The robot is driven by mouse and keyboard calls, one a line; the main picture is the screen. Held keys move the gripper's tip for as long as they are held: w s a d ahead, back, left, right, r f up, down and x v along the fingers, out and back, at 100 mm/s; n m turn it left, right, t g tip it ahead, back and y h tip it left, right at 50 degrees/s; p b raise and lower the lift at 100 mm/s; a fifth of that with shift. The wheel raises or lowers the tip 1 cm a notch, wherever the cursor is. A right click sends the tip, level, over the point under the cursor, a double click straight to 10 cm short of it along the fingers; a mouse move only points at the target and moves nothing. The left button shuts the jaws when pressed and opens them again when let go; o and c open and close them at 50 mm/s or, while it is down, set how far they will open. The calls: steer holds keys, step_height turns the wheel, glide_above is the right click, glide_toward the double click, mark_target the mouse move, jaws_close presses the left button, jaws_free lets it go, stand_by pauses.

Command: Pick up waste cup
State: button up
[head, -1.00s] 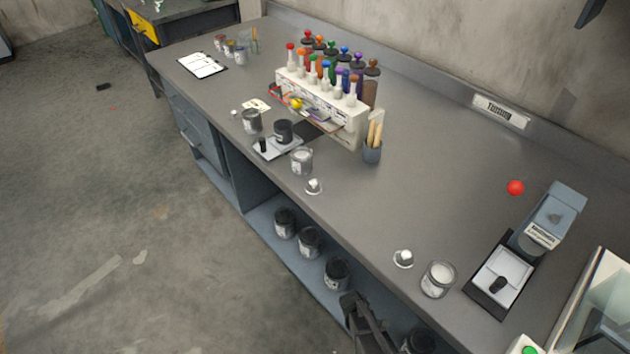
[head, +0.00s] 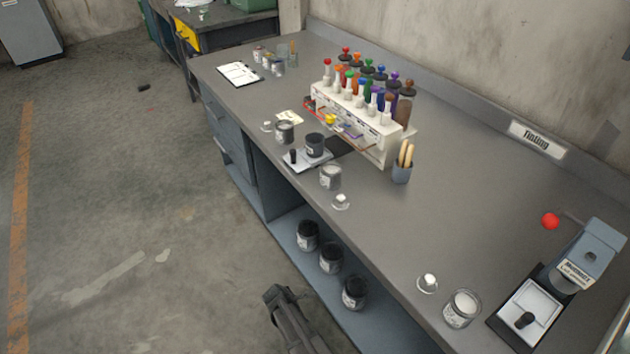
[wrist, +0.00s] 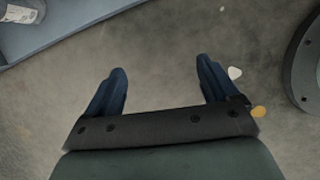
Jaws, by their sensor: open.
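My gripper (head: 281,294) is at the bottom of the head view, in front of the bench and over the floor. In the wrist view my gripper (wrist: 161,76) has two dark blue fingers spread apart with nothing between them. I cannot tell which vessel is the waste cup. A grey cup (head: 401,175) with wooden sticks stands upright beside the white bottle rack. A dark cup (head: 315,146) stands on a small scale on the bench top. All of these are well away from my gripper.
The grey bench (head: 440,220) carries a rack (head: 350,125) of colored bottles, glass jars and a press-like device (head: 588,250) at right. Several dark cans (head: 330,258) stand on the lower shelf near my gripper. The floor at left is mostly clear.

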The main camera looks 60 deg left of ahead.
steer(key=s+a+r+m+g+y, duration=0.25)
steer(key=a+r+g, duration=0.25)
steer(key=a+r, duration=1.5)
steer(key=a+r+n+g+y, duration=0.15)
steer(key=a+r, duration=0.45)
steer(key=r, duration=0.7)
steer(key=a+r+g+y, duration=0.3)
steer(key=a+r, duration=0.2)
steer(key=r, duration=0.9)
steer(key=w+r, duration=0.6)
steer(key=r, duration=0.1)
steer(key=w+d+r+t+h, duration=0.25)
steer(key=w+d+r, duration=0.25)
steer(key=w, duration=0.6)
steer(key=w+d+r+t+h, duration=0.2)
steer(key=w+d+r+h, duration=0.3)
steer(key=w, duration=0.5)
glide_above(315, 142)
steer(key=d, duration=0.2)
steer(key=shift+y, duration=0.35)
step_height(315, 142, down, 7)
steer(key=shift+f, duration=0.15)
steer(key=shift+s+f, duration=0.25)
steer(key=shift+f, duration=0.65)
steer(key=shift+s+f, duration=0.2)
steer(key=shift+f, duration=0.65)
steer(key=shift+s+f, duration=0.25)
steer(key=shift+f, duration=0.65)
